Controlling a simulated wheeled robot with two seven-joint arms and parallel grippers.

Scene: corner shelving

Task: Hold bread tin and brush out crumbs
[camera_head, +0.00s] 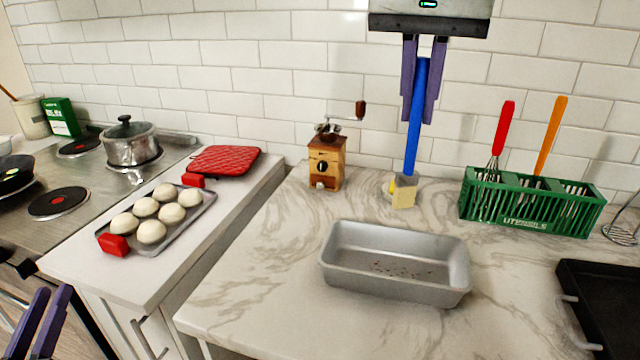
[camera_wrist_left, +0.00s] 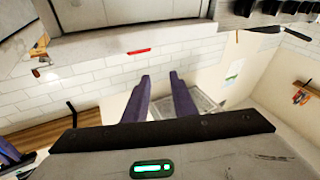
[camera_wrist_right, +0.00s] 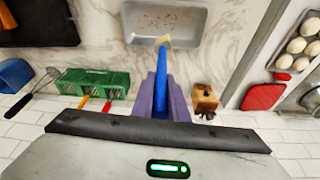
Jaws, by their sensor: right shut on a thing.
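The grey bread tin (camera_head: 345,278) stands on the marble counter, with dark crumbs (camera_head: 400,270) on its floor. It also shows in the right wrist view (camera_wrist_right: 140,32). My right gripper (camera_head: 421,100) is shut on the blue handle of the brush (camera_head: 414,125), which hangs bristles down behind the tin. The pale brush head (camera_head: 403,194) is apart from the tin; I cannot tell if it touches the counter. My left gripper (camera_head: 48,315) is low at the left, below the counter top, far from the tin. Its fingers stand apart with nothing between them in the left wrist view (camera_wrist_left: 160,85).
A green utensil crate (camera_head: 530,212) stands right of the brush and a wooden coffee grinder (camera_head: 326,160) left of it. A black tray (camera_head: 600,300) lies at the front right. A tray of dough balls (camera_head: 155,215) is across the corner gap. Counter left of the tin is clear.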

